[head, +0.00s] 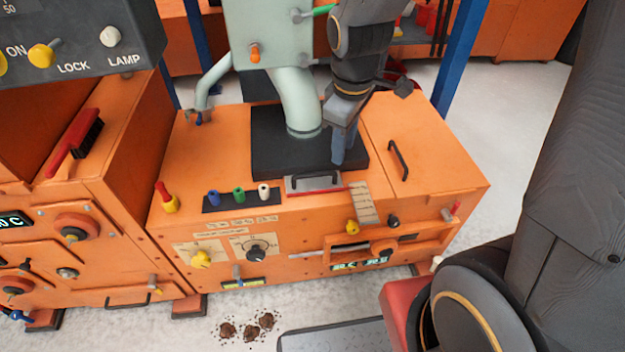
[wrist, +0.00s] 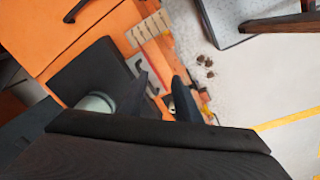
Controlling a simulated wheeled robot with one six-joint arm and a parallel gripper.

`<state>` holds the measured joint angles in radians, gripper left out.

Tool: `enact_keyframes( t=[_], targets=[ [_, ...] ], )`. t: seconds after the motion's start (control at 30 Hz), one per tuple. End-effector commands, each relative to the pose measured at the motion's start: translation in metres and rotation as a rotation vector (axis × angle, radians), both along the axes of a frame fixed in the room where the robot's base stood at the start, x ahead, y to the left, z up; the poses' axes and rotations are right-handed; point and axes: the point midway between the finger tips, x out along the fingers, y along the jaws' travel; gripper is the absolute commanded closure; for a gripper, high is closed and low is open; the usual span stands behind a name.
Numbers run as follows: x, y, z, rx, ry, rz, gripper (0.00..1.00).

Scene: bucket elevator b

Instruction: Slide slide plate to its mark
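The slide plate (head: 314,183) is a flat grey metal plate with a dark bar handle, at the front edge of the black base on the orange machine. A red strip runs along its front, and a pale graduated scale (head: 364,204) lies to its right. The plate (wrist: 132,66) and scale (wrist: 150,26) also show in the wrist view. My gripper (head: 346,158) points down just right of and behind the plate's handle, over the black base. In the wrist view its fingers (wrist: 161,80) are apart with nothing between them. I cannot tell whether a finger touches the base.
A pale green pipe (head: 296,103) stands on the black base (head: 262,140), close left of my gripper. A black handle (head: 398,160) is on the machine top to the right. Knobs and pegs line the front. Brown clumps (head: 246,327) lie on the floor.

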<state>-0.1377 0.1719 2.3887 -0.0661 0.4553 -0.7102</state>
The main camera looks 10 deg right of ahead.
Motion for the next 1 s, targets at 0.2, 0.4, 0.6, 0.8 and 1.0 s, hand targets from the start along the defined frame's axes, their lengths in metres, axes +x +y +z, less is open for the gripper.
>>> enact_keyframes(
  t=[0.2,0.4,0.6,0.8,1.0],
  targets=[
    [0.051,0.029,-0.061,-0.053,-0.035,0.381,0.7],
    [0.075,0.047,-0.086,-0.088,-0.055,0.6,0.7],
    [0.082,0.051,-0.096,-0.097,-0.061,0.66,0.7],
    [0.086,0.051,-0.123,-0.097,-0.057,0.658,0.7],
    [0.092,0.051,-0.151,-0.097,-0.059,0.657,0.7]
  ],
)
